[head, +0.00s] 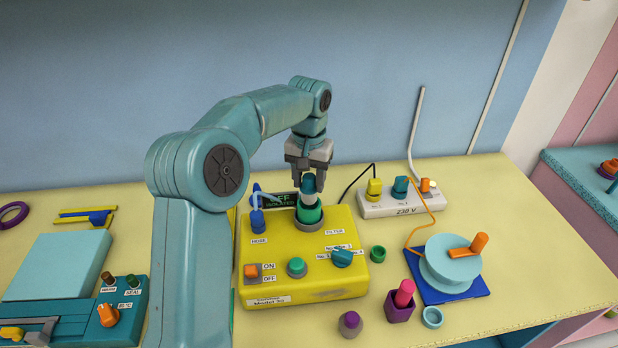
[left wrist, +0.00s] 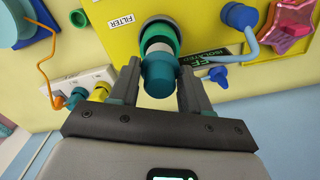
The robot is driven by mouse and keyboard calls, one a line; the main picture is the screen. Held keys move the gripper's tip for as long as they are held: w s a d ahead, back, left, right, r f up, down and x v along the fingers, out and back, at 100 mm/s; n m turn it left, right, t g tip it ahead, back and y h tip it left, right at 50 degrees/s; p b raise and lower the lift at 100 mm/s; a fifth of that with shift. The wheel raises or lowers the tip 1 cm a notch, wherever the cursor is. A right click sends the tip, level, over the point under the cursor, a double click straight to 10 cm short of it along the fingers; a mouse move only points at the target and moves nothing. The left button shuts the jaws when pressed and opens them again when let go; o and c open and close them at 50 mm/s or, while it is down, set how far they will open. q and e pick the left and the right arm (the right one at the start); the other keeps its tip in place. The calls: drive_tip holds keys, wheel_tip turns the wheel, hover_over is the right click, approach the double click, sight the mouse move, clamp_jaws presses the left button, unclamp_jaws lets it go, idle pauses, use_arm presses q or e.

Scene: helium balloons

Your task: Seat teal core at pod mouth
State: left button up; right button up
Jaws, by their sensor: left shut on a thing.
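The teal core (head: 309,184) is a short cylinder with a teal top and a pale white lower part. It stands roughly upright over the green pod mouth (head: 309,214) on the yellow machine, beside the FILTER label. My left gripper (head: 308,176) points down and is shut on the core's teal part. In the left wrist view the teal core (left wrist: 160,78) is between the fingertips (left wrist: 158,80), and its white part lies in line with the green pod ring (left wrist: 162,29). Whether the core's lower end is inside the mouth, I cannot tell. My right gripper is not in view.
The yellow machine (head: 335,285) carries a blue hose fitting (head: 257,221) left of the pod and knobs in front. A white power strip (head: 395,206) stands right.

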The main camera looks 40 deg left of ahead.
sight(309, 194)
use_arm(q)
drive_tip(key=shift+f+b, duration=1.45)
drive_tip(key=shift+f, duration=1.05)
drive_tip(key=o, duration=1.2)
drive_tip(key=shift+c, duration=0.2)
wheel_tip(309, 194, up, 6)
drive_tip(key=p, duration=0.5)
drive_tip(key=shift+f, duration=0.25)
drive_tip(key=shift+r+p, duration=0.55)
drive_tip(key=shift+r, duration=0.75)
drive_tip(key=shift+s+d+f, duration=0.1)
drive_tip(key=shift+s, duration=0.05)
